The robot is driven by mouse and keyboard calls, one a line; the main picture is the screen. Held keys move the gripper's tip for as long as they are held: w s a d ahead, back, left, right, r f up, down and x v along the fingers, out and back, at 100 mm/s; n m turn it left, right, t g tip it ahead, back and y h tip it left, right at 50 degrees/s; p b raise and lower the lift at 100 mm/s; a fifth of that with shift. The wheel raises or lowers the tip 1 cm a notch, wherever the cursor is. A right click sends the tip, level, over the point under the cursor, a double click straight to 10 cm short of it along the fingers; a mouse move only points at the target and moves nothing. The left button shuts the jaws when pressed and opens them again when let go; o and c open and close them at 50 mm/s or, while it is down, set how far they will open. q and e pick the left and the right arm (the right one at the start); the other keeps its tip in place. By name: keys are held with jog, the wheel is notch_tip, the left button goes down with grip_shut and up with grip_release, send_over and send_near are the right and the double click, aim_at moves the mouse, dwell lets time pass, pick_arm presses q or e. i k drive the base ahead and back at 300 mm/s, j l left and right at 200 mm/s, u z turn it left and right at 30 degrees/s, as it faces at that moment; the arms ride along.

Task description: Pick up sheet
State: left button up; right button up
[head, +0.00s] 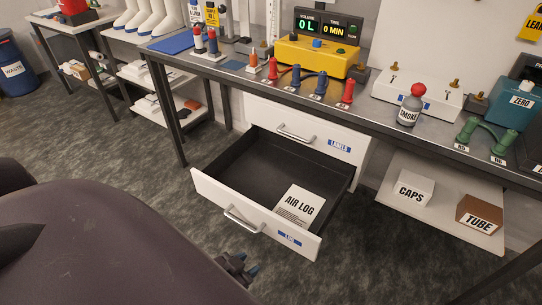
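The white sheet marked AIR LOG (299,207) lies flat in the open drawer (262,163), toward its front right corner. The drawer has a dark inside and a white front with a handle and a blue label. My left gripper (247,264) shows only in part, dark with blue tips, at the lower middle of the head view. It appears just in front of the drawer front, apart from the sheet, and holds nothing that I can see. Whether its fingers are open or shut is unclear. My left arm fills the lower left and hides part of the gripper. My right gripper is not in view.
A closed drawer marked LABELS (339,147) is above the open one. The bench (225,67) overhangs behind it, holding a yellow meter (318,55) and a SMOKE bottle (410,105). CAPS (411,189) and TUBE (478,214) boxes stand on a low shelf at right.

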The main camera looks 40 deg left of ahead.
aim_at(299, 206)
jog(key=i+l+u, duration=0.1)
jog(key=u, duration=0.25)
jog(key=l+u, duration=0.25)
jog(key=u, duration=0.15)
jog(key=i+l+u, duration=0.1)
jog(key=u, duration=0.25)
jog(key=i+l+u, duration=0.1)
jog(key=l+u, duration=0.8)
jog(key=l, duration=0.15)
